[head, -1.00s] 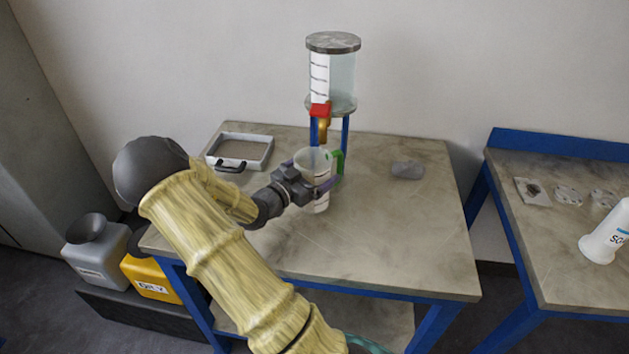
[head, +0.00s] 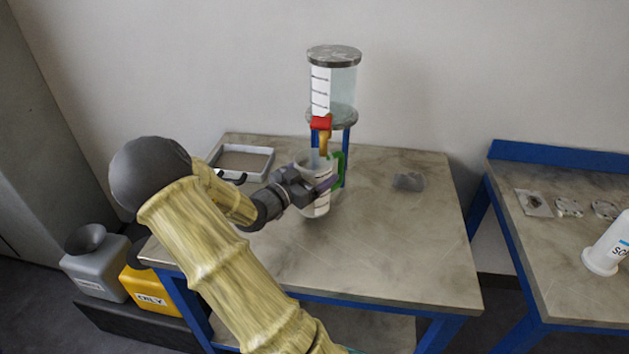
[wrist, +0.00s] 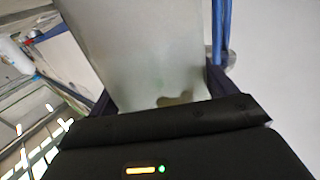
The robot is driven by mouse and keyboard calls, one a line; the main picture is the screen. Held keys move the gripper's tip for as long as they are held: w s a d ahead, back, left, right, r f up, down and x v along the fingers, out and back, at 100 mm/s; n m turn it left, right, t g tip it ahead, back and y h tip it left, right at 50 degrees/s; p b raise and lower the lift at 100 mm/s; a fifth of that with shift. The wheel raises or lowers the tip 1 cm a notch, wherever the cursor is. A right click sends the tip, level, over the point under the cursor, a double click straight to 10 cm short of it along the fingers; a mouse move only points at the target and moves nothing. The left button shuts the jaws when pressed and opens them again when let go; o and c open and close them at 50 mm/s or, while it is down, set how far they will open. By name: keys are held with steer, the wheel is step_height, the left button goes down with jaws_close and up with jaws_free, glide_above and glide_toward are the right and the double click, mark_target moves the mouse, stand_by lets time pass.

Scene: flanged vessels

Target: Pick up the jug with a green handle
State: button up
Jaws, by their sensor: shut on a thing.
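The jug (head: 318,207) is a translucent vessel with scale marks and a green handle (head: 339,170) on its right side. It stands upright under the brass tap of the tank stand. My gripper (head: 318,188) is shut on the jug's body, with a finger along its near side. Part of the jug is hidden behind the gripper. In the wrist view the jug's pale wall (wrist: 150,50) fills the space between the two fingers. I cannot tell for certain whether its base touches the table.
A clear tank (head: 335,88) with a red-handled tap (head: 321,123) stands on blue legs right behind and above the jug. The front of the table (head: 370,255) is clear.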

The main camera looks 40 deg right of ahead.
steer(key=s+a+b, duration=0.1)
steer(key=s+a, duration=0.1)
steer(key=a, duration=1.6)
steer(key=shift+d, duration=0.1)
